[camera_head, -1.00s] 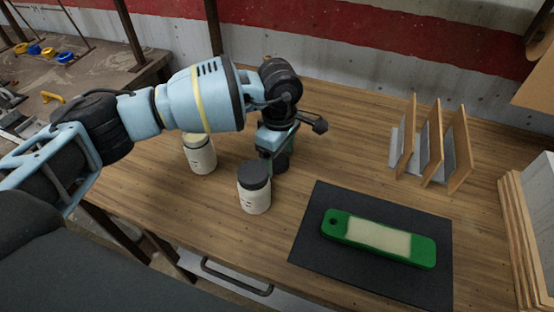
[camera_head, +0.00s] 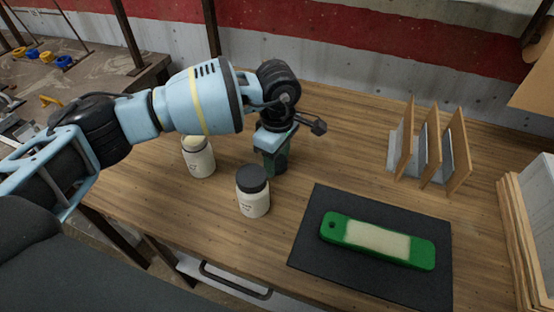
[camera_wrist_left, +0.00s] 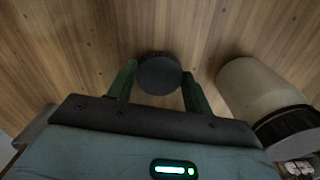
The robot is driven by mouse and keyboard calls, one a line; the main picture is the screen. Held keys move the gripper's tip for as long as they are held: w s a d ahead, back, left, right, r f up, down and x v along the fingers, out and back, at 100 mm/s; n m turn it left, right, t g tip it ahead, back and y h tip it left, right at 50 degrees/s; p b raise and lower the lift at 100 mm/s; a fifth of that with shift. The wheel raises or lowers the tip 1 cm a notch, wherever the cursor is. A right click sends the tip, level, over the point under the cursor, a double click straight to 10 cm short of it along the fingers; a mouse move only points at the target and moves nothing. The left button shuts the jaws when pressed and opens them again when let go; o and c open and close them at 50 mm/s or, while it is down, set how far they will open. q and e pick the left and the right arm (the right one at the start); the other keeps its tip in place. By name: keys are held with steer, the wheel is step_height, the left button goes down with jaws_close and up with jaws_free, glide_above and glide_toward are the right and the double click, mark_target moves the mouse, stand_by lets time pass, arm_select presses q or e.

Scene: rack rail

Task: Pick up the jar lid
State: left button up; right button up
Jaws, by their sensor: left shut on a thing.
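My left gripper (camera_head: 274,166) is over the wooden table behind the dark-lidded jar. In the left wrist view, its green fingers (camera_wrist_left: 157,88) are shut on a round dark jar lid (camera_wrist_left: 159,73), one finger on each side. The lid is hidden in the head view. A white jar with a dark lid on it (camera_head: 253,192) stands in front of the gripper; it also shows at the right of the left wrist view (camera_wrist_left: 255,88). A second pale jar (camera_head: 199,158) stands to the left, its top partly hidden by my arm. My right gripper is out of view.
A dark mat (camera_head: 316,250) with a green and cream block (camera_head: 378,241) lies at front right. A rack with upright wooden dividers (camera_head: 428,150) stands at back right. Wooden boards (camera_head: 521,245) are at the right edge. The table between gripper and rack is clear.

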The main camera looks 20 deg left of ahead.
mark_target(278, 162)
arm_select(q)
step_height(278, 162, up, 9)
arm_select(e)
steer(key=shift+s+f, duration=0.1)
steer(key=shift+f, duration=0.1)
arm_select(q)
steer(key=shift+r, duration=0.15)
